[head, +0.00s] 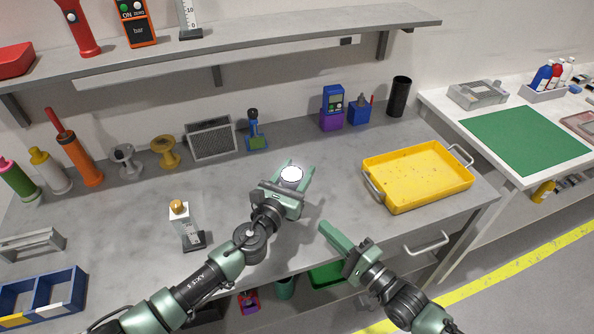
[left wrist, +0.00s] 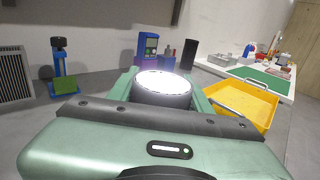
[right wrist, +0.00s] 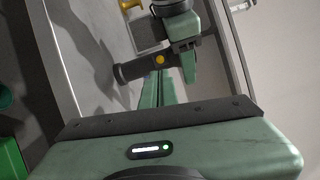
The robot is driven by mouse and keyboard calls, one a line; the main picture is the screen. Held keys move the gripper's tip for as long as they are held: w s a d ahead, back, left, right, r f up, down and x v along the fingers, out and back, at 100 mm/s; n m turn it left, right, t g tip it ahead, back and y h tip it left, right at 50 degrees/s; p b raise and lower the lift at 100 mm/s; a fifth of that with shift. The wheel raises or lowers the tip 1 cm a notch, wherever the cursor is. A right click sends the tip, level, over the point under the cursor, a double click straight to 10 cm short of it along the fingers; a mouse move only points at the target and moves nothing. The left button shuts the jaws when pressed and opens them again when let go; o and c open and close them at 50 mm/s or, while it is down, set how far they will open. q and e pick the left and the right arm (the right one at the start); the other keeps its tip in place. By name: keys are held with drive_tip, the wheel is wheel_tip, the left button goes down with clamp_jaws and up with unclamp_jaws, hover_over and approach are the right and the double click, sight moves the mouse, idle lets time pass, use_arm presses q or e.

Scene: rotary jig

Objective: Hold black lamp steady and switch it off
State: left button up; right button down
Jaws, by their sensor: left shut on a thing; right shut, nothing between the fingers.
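The black lamp (head: 291,175) stands upright between the fingers of my left gripper (head: 294,169), above the grey workbench. Its round top glows bright white, so it is lit; the glow also shows in the left wrist view (left wrist: 162,82). In the right wrist view the lamp's dark body (right wrist: 135,69) lies sideways in the picture, with a round yellow button (right wrist: 160,59) on its side. My left gripper is shut on the lamp. My right gripper (head: 323,226) is shut and empty, apart from the lamp, at the bench's front edge. Its fingertips (right wrist: 169,75) point toward the button side.
A yellow tray (head: 415,178) sits to the right on the workbench (head: 120,225). Several tools line the back wall under a shelf (head: 230,52). The bench between lamp and tray is clear.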

drive_tip(key=shift+a+r+n+y, duration=0.3)
drive_tip(key=shift+r+n+y, duration=0.1)
drive_tip(key=shift+n, duration=0.6)
drive_tip(key=n+g, duration=0.2)
drive_tip(key=n, duration=0.3)
drive_tip(key=s+a+n+g+y, duration=0.1)
drive_tip(key=n+g, duration=0.2)
drive_tip(key=n, duration=0.2)
drive_tip(key=s+n+g+y, duration=0.1)
drive_tip(key=n+g, duration=0.1)
drive_tip(key=n, duration=0.3)
drive_tip(key=shift+s+a+n, duration=0.2)
drive_tip(key=shift+a+n, duration=0.1)
drive_tip(key=shift+a, duration=0.1)
drive_tip(key=shift+w+a, duration=0.45)
drive_tip(key=shift+w, duration=0.9)
drive_tip(key=shift+w+a, duration=0.5)
drive_tip(key=shift+w, duration=0.8)
drive_tip(key=shift+w+a, duration=0.45)
drive_tip(key=shift+w, duration=0.9)
drive_tip(key=shift+w+a, duration=0.15)
drive_tip(key=shift+w, duration=0.25)
